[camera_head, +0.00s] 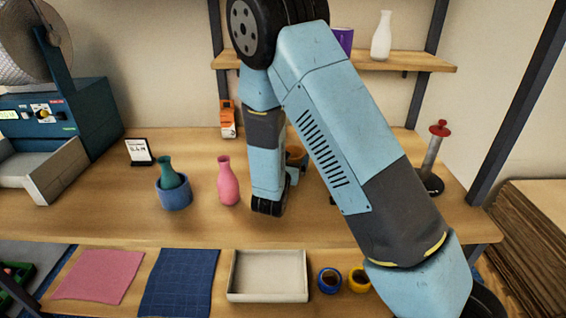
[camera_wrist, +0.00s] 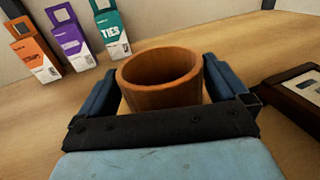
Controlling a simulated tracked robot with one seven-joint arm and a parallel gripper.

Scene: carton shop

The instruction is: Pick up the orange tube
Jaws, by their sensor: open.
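An orange-brown, round, open-topped vessel with a wood-like surface (camera_wrist: 160,95) stands upright on the wooden bench in the wrist view. It is the only tube-like orange thing I see. My gripper (camera_wrist: 162,88) is open, with one blue finger to its left and one to its right. The vessel's lower front is hidden behind my dark palm. I cannot tell if the fingers touch its sides. In the head view only part of the vessel (camera_head: 296,154) shows behind my arm, and my gripper (camera_head: 292,177) is low over the bench, mostly hidden.
Orange (camera_wrist: 35,50), purple (camera_wrist: 69,40) and green (camera_wrist: 108,28) cartons stand behind to the left. A dark-framed item (camera_wrist: 295,95) lies to the right. In the head view, a pink vase (camera_head: 228,182) and a blue bowl (camera_head: 174,194) holding a green vase stand left of my gripper.

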